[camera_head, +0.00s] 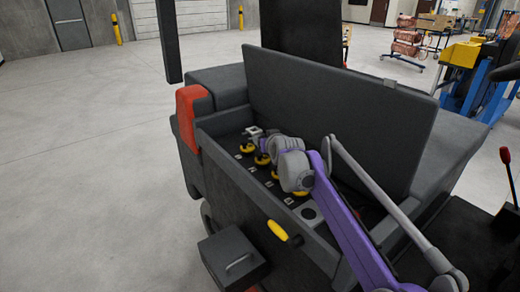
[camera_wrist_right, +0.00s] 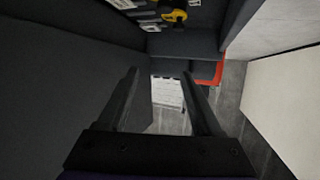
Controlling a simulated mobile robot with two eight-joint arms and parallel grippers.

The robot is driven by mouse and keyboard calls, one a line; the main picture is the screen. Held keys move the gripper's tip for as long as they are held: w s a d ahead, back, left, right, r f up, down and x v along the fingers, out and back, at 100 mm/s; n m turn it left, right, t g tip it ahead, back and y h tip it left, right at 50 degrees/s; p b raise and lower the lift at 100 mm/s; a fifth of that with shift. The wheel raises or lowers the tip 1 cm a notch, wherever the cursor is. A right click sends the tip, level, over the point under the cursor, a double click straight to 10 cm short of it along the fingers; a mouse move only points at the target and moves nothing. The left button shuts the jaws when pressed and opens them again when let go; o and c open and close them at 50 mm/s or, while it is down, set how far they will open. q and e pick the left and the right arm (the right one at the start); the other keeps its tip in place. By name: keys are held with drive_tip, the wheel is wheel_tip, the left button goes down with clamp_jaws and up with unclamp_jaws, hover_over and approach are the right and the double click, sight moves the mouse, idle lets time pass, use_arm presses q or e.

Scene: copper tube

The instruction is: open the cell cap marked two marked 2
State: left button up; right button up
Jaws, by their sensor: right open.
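A row of yellow cell caps (camera_head: 247,148) sits in the open battery compartment (camera_head: 228,190) of a dark vehicle. Small pale label plates lie beside the caps, but their numbers are too small to read, so I cannot tell which cap is marked 2. My right arm reaches in from the lower right over the row, and its wrist hides part of the caps. In the right wrist view my right gripper (camera_wrist_right: 160,76) is open, with nothing between its fingers. A yellow cap (camera_wrist_right: 174,15) shows beyond the fingers at the top, apart from them. My left gripper is not in view.
The raised dark lid (camera_head: 335,110) stands behind the compartment, close to my right arm. A yellow handle (camera_head: 277,229) is on the compartment's near outer side. A red corner piece (camera_head: 190,110) is at the left end. Open floor (camera_head: 90,170) lies left.

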approach(260, 154)
drive_tip(key=shift+w+a+f+b, duration=0.2)
drive_tip(key=shift+w+f+b, duration=0.1)
drive_tip(key=shift+w+f, duration=0.25)
drive_tip(key=p+x, duration=0.1)
drive_tip(key=x, duration=0.5)
drive_tip(key=shift+w, duration=0.45)
drive_tip(key=shift+r, duration=0.1)
clamp_jaws()
